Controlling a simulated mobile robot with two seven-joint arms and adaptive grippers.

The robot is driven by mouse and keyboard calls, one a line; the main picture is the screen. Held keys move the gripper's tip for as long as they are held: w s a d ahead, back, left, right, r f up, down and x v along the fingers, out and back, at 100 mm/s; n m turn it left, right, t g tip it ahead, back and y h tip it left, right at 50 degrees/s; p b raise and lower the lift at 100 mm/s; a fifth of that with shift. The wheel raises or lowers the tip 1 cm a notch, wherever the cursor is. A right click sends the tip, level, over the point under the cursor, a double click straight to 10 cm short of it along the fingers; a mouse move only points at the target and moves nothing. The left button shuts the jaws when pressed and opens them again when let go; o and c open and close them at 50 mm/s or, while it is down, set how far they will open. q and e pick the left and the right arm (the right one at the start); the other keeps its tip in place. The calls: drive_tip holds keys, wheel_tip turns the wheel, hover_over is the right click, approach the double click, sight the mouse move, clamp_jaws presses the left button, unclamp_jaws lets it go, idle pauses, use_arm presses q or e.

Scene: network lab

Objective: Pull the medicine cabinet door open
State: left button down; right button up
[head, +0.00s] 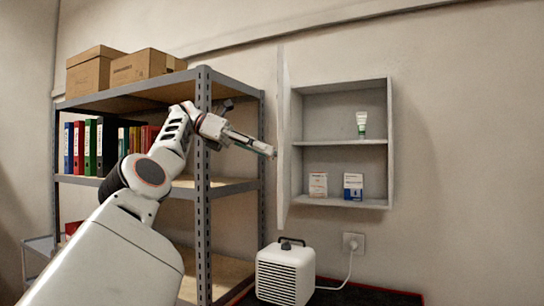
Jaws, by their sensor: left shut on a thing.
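The medicine cabinet (389,150) hangs on the wall right of centre, and its inside shows. Its door (283,120) stands swung out at the left side, seen almost edge-on. My left gripper (270,151) reaches in from the left and is shut at the outer face of the door, about mid-height. The handle is too small or hidden to make out. A white-orange box (318,184) and a white-blue box (353,186) stand at the bottom. My right gripper is not in view.
A metal shelf rack (203,190) with binders and cardboard boxes (138,67) stands on the left, close behind my left arm. A white heater (286,273) sits below the cabinet, its cord running to a wall socket (353,242). The wall right of the cabinet is clear.

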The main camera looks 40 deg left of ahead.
use_arm(q)
drive_tip(key=shift+a+f, duration=0.15)
drive_tip(key=shift+f, duration=0.25)
drive_tip(key=c, duration=1.7)
unclamp_jaws()
drive_tip(key=shift+s+r, duration=0.1)
drive_tip(key=shift+r, duration=0.1)
